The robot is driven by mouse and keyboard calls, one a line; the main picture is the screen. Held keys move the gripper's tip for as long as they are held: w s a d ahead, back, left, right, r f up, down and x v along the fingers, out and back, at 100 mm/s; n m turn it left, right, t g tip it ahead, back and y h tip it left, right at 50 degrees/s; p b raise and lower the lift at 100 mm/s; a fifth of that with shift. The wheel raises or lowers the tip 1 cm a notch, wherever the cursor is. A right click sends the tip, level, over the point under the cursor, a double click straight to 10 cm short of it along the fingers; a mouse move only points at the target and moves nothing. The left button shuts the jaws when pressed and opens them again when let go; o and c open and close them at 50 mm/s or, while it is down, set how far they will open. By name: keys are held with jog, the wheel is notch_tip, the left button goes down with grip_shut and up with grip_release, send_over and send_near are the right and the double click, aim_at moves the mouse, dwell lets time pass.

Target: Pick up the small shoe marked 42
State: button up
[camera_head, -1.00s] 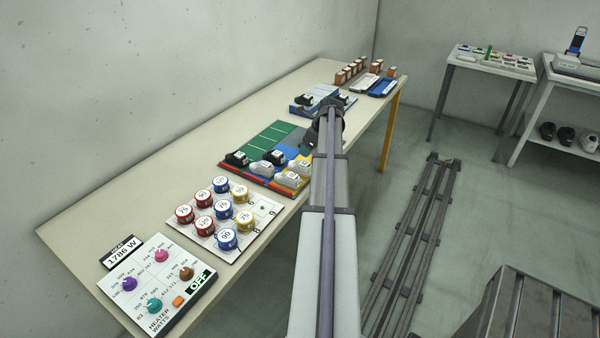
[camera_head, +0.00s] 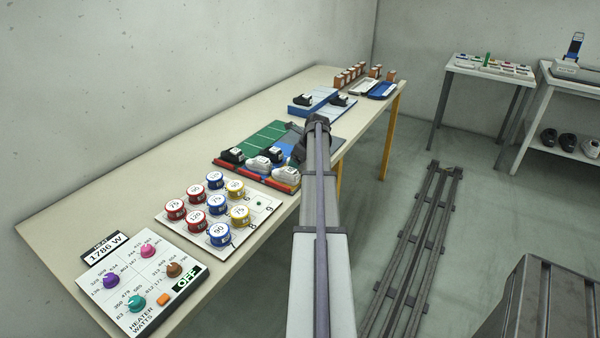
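Several small black and white shoes stand on the coloured board (camera_head: 236,141) in the middle of the long table. A black shoe (camera_head: 232,156) is at the left, a white shoe (camera_head: 259,165) and another white shoe (camera_head: 286,175) are at the front, and a black shoe (camera_head: 273,155) is behind them. Two more black shoes, one at the left (camera_head: 302,100) and one at the right (camera_head: 339,101), stand on the blue and white board. Their number marks are too small to read. My arm reaches forward over the board's right side. My gripper's fingers are hidden by the arm.
A white panel (camera_head: 254,222) with coloured round weights and a heater panel (camera_head: 144,310) with knobs lie at the near end. Trays (camera_head: 382,90) and brown blocks stand at the far end. A floor rail (camera_head: 418,260) runs right of the table.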

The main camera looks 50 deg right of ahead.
jog(key=shift+r, duration=0.15)
jog(key=shift+c, duration=0.3)
jog(key=c, duration=1)
jog(key=shift+o, duration=0.2)
